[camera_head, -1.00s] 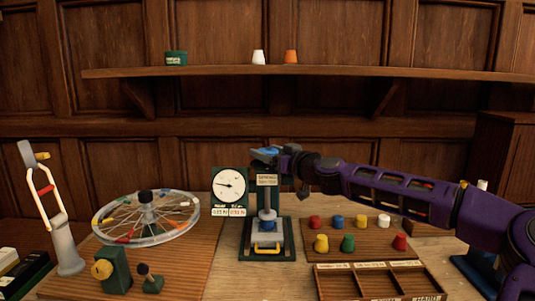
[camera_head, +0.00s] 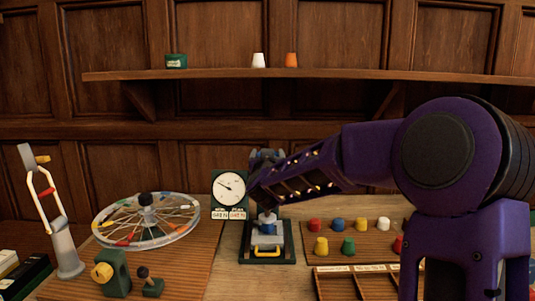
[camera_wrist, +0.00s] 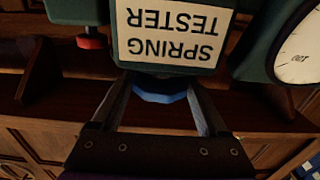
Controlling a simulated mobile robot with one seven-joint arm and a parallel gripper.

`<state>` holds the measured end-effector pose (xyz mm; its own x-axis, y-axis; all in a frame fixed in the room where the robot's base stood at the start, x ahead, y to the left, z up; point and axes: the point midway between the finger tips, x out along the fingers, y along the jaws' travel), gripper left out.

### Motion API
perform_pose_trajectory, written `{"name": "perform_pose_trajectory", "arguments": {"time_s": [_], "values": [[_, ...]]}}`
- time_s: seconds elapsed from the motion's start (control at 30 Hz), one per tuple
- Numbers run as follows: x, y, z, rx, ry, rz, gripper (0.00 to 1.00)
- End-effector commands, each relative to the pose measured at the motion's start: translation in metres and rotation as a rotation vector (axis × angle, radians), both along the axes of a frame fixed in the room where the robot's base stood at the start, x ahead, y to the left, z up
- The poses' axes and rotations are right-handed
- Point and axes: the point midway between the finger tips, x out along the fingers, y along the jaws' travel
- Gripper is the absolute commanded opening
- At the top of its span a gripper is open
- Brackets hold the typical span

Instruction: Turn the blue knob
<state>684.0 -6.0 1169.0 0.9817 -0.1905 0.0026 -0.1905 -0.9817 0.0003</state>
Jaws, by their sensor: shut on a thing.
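The spring tester stands on a dark green base (camera_head: 288,252) at the middle of the bench. Its "SPRING TESTER" label (camera_wrist: 168,30) is upside down in the wrist view. The blue knob (camera_wrist: 160,92) sits just beyond the label, at the top of the tester. My gripper (camera_wrist: 162,84) has one finger on each side of the knob and is shut on it. In the head view my arm covers the label and the knob. A blue part (camera_head: 267,228) shows lower in the tester. A round white dial (camera_head: 230,187) stands to its left.
A spoked wheel (camera_head: 146,218) and a green stand with a yellow knob (camera_head: 115,270) are on the left. Several coloured caps stand on a board (camera_head: 375,245) at right, behind a compartment tray (camera_head: 335,285). A shelf (camera_head: 330,73) runs above.

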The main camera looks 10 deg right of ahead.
Motion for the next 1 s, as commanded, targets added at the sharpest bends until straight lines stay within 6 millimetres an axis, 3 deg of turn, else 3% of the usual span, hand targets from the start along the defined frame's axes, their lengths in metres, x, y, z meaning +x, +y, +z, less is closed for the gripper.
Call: {"name": "perform_pose_trajectory", "arguments": {"time_s": [0.6, 1.0], "values": [[0.0010, 0.0021, 0.0014, 0.002, 0.002, -0.353, 0.22], [0.0007, 0.0001, -0.0015, 0.002, 0.004, -0.444, 0.22]]}}
